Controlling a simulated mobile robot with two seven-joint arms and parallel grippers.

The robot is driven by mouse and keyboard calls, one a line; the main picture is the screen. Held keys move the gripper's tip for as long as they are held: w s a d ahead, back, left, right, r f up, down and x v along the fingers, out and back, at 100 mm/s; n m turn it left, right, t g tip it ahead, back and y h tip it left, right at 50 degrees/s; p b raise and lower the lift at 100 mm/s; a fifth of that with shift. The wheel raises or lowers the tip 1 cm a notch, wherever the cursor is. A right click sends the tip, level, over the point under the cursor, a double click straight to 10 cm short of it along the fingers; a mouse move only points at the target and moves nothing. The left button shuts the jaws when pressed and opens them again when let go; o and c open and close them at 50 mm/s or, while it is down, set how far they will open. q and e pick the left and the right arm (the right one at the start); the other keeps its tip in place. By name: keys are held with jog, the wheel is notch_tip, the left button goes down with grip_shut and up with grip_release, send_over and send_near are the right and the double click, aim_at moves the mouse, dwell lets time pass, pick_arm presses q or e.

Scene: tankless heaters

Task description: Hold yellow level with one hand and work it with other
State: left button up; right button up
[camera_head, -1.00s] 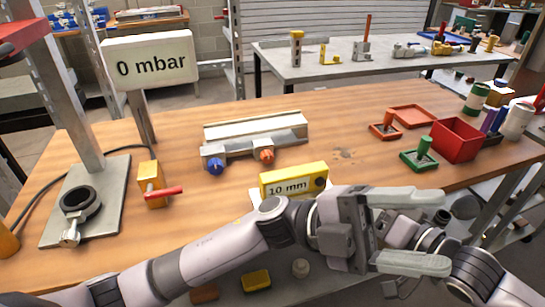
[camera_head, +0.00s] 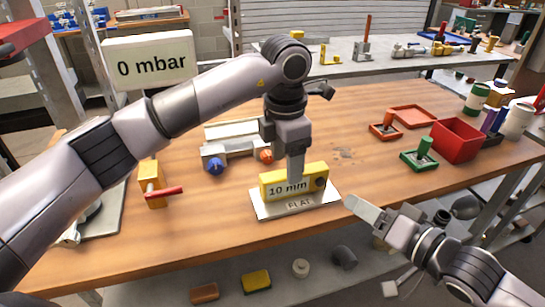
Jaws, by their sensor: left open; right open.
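The yellow level (camera_head: 310,180) is a small yellow block with a "10 mm" readout and a dark round knob at its right end. It sits on a pale plate (camera_head: 268,210) marked "FLAT" near the bench's front edge. My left gripper (camera_head: 296,172) is open and points down over the level, with one finger across its front face. The other finger is hidden, and I cannot tell if the finger touches. My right gripper (camera_head: 368,213) is open, with a finger pointing left, to the right of the plate and apart from the level.
A grey device with blue (camera_head: 215,166) and orange knobs stands behind the level. A yellow valve block with a red handle (camera_head: 165,191) is on the left. A red box (camera_head: 456,140) and a green tray (camera_head: 418,160) are on the right. A "0 mbar" display (camera_head: 150,60) stands back left.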

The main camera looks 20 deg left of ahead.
aim_at(273, 175)
pick_arm(q)
jog(key=a, duration=0.2)
jog(key=a+f, duration=0.1)
jog(key=shift+w+f+m+g, duration=0.1)
jog(key=shift+w+m+g, duration=0.25)
jog(key=shift+m+g, duration=0.05)
jog(key=shift+f, duration=3.5)
jog(key=c, duration=1)
jog(key=shift+c, duration=0.7)
pick_arm(e)
jog(key=shift+c, duration=0.6)
grip_shut()
